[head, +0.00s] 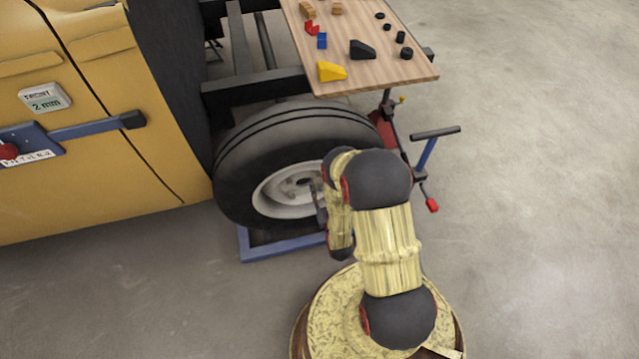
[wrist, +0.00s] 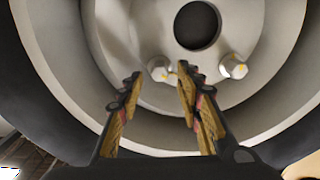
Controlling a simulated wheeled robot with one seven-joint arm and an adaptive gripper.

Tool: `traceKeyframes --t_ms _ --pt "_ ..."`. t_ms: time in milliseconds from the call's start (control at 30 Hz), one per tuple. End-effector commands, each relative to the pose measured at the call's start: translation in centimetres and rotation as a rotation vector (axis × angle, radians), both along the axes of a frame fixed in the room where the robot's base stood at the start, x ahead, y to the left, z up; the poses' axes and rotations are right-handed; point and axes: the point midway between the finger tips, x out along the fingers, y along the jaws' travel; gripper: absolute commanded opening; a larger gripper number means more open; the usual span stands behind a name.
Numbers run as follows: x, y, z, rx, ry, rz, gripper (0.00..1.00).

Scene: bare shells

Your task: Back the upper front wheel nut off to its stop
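The wheel (head: 240,172) has a black tyre and a pale grey rim (head: 272,200). In the wrist view the rim (wrist: 110,30) fills most of the picture, with a dark round centre hole (wrist: 197,25). Two silver nuts with yellow marks show below the hole: a left nut (wrist: 158,68) and a right nut (wrist: 233,66). I cannot tell which is the upper front one. My gripper (wrist: 161,76) is open and empty, its fingertips framing the left nut in the picture; contact is not clear. In the head view my arm hides most of the gripper.
A wooden board (head: 372,75) with small blocks stands above and right of the wheel. A red-tipped clamp handle (head: 425,160) sticks out right. Floor at right is clear.

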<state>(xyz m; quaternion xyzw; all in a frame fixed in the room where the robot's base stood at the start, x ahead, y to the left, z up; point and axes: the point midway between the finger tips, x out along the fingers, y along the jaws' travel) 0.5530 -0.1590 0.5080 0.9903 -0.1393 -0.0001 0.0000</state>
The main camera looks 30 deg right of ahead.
Motion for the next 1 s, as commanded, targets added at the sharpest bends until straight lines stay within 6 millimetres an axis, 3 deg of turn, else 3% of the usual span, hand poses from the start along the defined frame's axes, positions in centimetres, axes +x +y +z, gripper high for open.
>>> traceKeyframes --t_ms 133,433,1000 --pt "1.12 -0.32 -0.03 0.000 0.000 0.000 0.35" --pt "1.37 -0.40 0.05 0.000 0.000 0.000 0.35" --pt "1.35 -0.41 0.04 0.000 0.000 0.000 0.04"
